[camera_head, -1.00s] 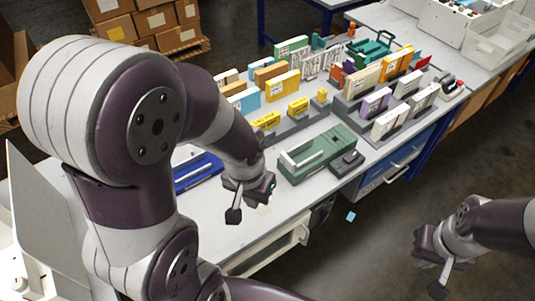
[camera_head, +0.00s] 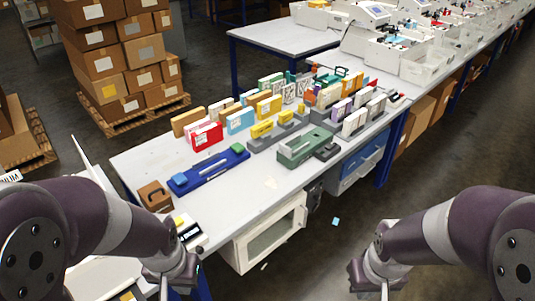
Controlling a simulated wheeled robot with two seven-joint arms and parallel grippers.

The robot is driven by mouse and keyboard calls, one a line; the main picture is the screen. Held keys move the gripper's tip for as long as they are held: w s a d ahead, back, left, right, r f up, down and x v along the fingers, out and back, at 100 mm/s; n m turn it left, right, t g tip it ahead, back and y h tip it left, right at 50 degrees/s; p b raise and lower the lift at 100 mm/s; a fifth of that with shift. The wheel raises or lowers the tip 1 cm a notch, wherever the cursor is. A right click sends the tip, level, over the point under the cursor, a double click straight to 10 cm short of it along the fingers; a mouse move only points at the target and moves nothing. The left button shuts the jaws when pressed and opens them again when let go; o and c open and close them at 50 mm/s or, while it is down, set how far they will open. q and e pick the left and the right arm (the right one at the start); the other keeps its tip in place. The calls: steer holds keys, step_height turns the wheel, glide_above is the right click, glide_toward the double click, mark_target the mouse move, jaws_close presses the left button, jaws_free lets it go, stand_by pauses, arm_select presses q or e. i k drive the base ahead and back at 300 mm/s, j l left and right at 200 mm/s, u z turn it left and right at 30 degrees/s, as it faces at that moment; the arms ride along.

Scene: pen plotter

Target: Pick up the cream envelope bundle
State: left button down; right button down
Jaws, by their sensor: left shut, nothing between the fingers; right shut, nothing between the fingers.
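A cream upright block (camera_head: 328,97) stands among the coloured packs in the rack at the far right part of the table; it may be the cream envelope bundle, but it is too small to be sure. My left gripper (camera_head: 165,284) is at the lower left, beside the table's near end, shut and empty. My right gripper (camera_head: 372,284) is at the lower right, over the floor in front of the table, shut and empty. Both are far from the cream block.
The green plotter-like device (camera_head: 303,147) and the blue tray (camera_head: 208,169) lie on the table (camera_head: 255,200). A red pack (camera_head: 207,134) and a brown box (camera_head: 155,195) stand to the left. Stacked cartons (camera_head: 115,60) are behind. The floor ahead is mostly clear.

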mark_target(327, 96)
steer(key=i+l+z, duration=0.4)
steer(key=i, duration=0.25)
steer(key=i+l+z, duration=0.35)
steer(key=i, duration=0.35)
steer(key=i+z, duration=0.4)
steer(key=i, duration=0.3)
steer(key=i+l+u, duration=0.1)
steer(key=i+u, duration=0.2)
steer(key=i+l+u, duration=0.3)
steer(key=i, duration=0.2)
steer(key=i+l+u, duration=0.15)
steer(key=i+u, duration=0.15)
steer(key=i, duration=0.05)
